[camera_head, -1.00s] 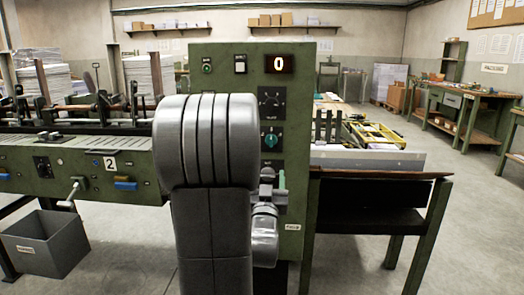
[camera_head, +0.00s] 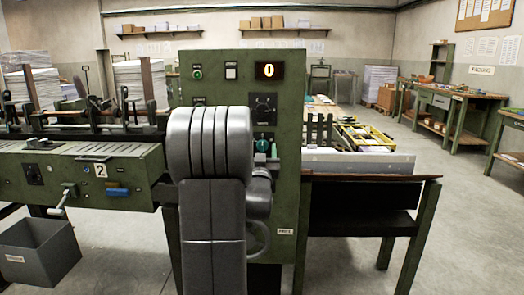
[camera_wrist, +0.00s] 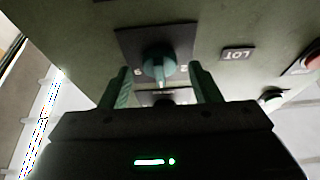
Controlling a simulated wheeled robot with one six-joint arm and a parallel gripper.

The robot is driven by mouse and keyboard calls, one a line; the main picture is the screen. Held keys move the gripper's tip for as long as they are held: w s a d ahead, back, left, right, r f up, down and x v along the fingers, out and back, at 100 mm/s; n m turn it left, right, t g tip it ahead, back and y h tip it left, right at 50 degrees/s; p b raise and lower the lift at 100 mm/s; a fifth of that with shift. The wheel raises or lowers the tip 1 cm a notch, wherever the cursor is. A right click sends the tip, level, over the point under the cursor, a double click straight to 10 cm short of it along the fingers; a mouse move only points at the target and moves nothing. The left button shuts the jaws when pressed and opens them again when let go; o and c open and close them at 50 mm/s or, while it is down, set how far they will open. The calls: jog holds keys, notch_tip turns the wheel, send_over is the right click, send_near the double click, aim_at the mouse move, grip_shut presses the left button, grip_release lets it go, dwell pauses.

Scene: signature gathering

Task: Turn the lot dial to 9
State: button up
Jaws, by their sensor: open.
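In the head view the teal knob (camera_head: 262,146) sits low on the green panel, partly hidden by my arm. My gripper (camera_wrist: 160,72) is open, its two teal fingers on either side of the knob with gaps to it. I cannot tell how deep they reach.
A black dial (camera_head: 264,107) sits just above the teal knob. A round reddish button (camera_wrist: 311,60) is at the right edge of the wrist view. A long machine with a blue handle (camera_head: 118,191) stands left, a dark table (camera_head: 362,207) right.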

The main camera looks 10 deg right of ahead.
jog(key=c, duration=1)
jog(key=shift+m+h+b, duration=0.4)
jog(key=shift+m+b, duration=0.2)
jog(key=shift+a+f+m+g+h+b, duration=0.1)
jog(key=shift+m+g+h+b, duration=0.2)
jog(key=shift+m+b, duration=0.55)
jog(key=m+h+b, duration=0.1)
jog(key=m, duration=0.3)
jog(key=shift+g+h, duration=0.4)
jog(key=m, duration=0.1)
jog(key=m+g+h, duration=0.1)
jog(key=m, duration=0.3)
jog(key=shift+w+a+r+g+h, duration=0.1)
jog(key=shift+r+g+h, duration=0.2)
jog(key=shift+g, duration=0.1)
jog(key=shift+m+g+h+p, duration=0.5)
jog(key=shift+m+g, duration=0.5)
jog(key=shift+m, duration=1.15)
